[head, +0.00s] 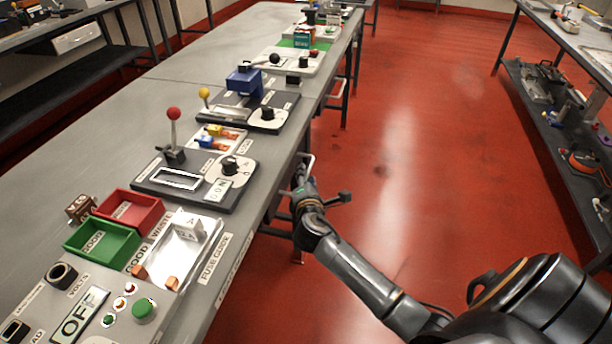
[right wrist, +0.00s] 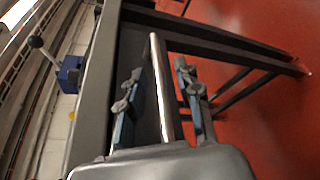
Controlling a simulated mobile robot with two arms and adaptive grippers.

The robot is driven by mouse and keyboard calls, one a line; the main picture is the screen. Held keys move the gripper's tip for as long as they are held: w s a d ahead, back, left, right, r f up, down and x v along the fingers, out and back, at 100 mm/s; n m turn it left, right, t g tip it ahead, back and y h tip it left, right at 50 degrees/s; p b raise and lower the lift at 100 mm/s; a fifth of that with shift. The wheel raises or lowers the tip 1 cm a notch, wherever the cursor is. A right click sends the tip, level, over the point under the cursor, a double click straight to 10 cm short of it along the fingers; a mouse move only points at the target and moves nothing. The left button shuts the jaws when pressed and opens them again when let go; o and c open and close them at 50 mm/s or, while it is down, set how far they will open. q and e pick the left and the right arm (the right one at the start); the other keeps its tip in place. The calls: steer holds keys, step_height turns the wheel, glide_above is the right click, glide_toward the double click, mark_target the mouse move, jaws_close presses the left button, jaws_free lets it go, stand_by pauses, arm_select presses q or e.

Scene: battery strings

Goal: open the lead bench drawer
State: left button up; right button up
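The drawer's pale metal bar handle (right wrist: 163,90) runs lengthwise through the right wrist view, in front of a dark panel under the bench. My right gripper (right wrist: 157,82) is open, with one finger on each side of the bar and a narrow gap visible on both sides. In the head view my right gripper (head: 301,178) is at the right edge of the long grey bench (head: 196,68), just below the top. Part of the handle (head: 307,160) shows beside it. The drawer front is mostly hidden there, and I see no opening gap. My left gripper is not in view.
The bench top carries a lever panel (head: 176,180), a green bin (head: 102,243), a red bin (head: 130,212) and several other devices. Dark bench legs stand below its edge. The red floor (head: 430,130) to the right is clear up to another shelved bench (head: 540,110).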

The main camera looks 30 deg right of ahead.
steer(key=shift+w+d+f, duration=0.15)
steer(key=shift+w+d, duration=0.2)
steer(key=shift+w, duration=0.25)
jaws_close()
steer(key=shift+d, duration=0.1)
